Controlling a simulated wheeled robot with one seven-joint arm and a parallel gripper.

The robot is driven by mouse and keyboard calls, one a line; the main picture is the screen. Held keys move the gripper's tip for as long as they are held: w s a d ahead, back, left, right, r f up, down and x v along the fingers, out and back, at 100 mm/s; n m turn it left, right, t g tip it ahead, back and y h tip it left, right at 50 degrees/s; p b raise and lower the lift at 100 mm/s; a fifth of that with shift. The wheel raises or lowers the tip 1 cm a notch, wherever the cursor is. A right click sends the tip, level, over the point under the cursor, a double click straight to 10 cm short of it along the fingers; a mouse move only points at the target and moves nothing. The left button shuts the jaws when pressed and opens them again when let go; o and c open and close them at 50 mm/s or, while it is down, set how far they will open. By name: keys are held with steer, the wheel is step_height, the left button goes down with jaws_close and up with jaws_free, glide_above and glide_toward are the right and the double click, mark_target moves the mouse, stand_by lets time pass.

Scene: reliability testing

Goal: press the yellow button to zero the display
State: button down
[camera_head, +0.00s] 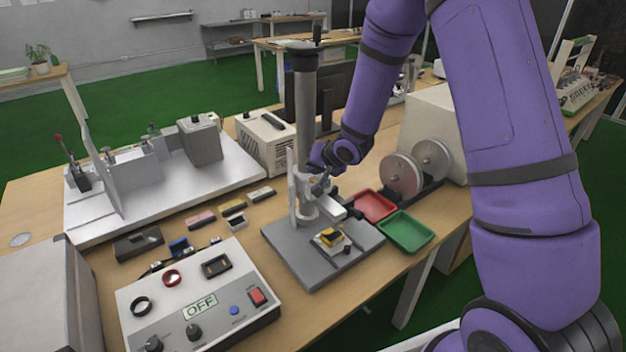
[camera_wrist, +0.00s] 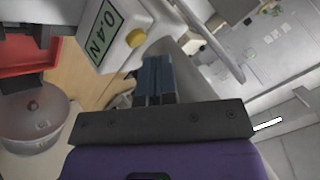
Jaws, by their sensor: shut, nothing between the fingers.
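In the wrist view, a white gauge box (camera_wrist: 125,50) carries a pale green display (camera_wrist: 98,27) reading "0.4N", turned on its side. The round yellow button (camera_wrist: 136,37) is on the same face, beside the display. My gripper (camera_wrist: 154,60) is shut and empty, with its dark fingertips just below and right of the button in the picture. A small gap shows between them; the depth is unclear. In the head view, my gripper (camera_head: 322,182) is at the grey test stand (camera_head: 306,110), and my wrist hides the gauge's face and button.
A red tray (camera_head: 374,206) and a green tray (camera_head: 405,232) lie right of the stand's base (camera_head: 290,252). Metal rollers (camera_head: 403,176) stand behind them. A control box (camera_head: 205,300) reading "OFF" is at the front. A yellow and black piece (camera_head: 329,238) sits on the base.

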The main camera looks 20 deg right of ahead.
mark_target(315, 179)
steer(key=shift+f, duration=0.4)
steer(key=shift+f, duration=0.3)
stand_by(0.6)
steer(key=shift+r, duration=0.75)
steer(key=shift+r, duration=2.5)
